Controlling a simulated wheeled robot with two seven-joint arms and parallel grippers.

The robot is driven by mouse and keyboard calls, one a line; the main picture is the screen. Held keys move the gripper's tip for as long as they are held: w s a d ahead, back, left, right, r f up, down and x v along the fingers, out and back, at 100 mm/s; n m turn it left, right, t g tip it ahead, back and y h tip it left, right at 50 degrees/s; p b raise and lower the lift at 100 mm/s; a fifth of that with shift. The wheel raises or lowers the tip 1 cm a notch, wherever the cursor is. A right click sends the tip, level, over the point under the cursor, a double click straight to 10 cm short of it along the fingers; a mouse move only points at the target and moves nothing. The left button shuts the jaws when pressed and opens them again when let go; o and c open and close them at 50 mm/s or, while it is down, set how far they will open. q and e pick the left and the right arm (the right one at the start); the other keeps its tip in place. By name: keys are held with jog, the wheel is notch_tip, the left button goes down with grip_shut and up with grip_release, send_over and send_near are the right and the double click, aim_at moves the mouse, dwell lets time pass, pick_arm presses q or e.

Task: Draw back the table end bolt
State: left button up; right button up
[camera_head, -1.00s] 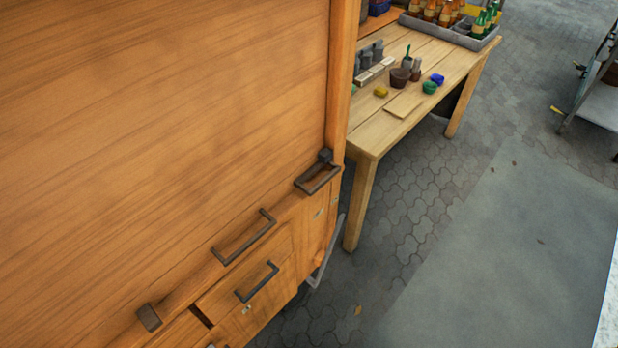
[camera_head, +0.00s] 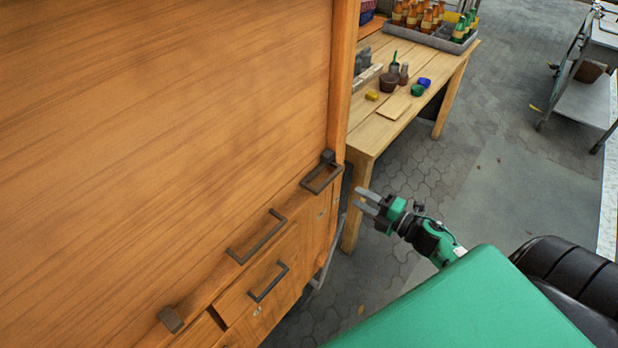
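A dark metal bolt with a loop handle (camera_head: 322,178) sits at the right corner of the orange wooden cabinet, near the post's foot. A dark block (camera_head: 171,319) is fixed lower left on the same edge. I cannot tell for sure which fitting is the table end bolt. My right gripper (camera_head: 357,198) is open and empty, to the right of the loop handle and apart from it, its two grey fingers pointing left. My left gripper is not in view.
Two dark bar handles are on the cabinet front, one (camera_head: 257,239) above the other (camera_head: 269,283). A wooden table (camera_head: 372,132) with pots, small coloured lumps and a bottle tray (camera_head: 437,38) stands behind. Paved floor (camera_head: 480,180) lies open to the right.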

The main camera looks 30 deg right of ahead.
aim_at(331, 181)
jog(key=p+x, duration=0.3)
jog(key=x, duration=1)
jog(key=shift+w+d, duration=0.1)
jog(key=shift+w, duration=0.1)
jog(key=shift+c, duration=0.5)
grip_shut()
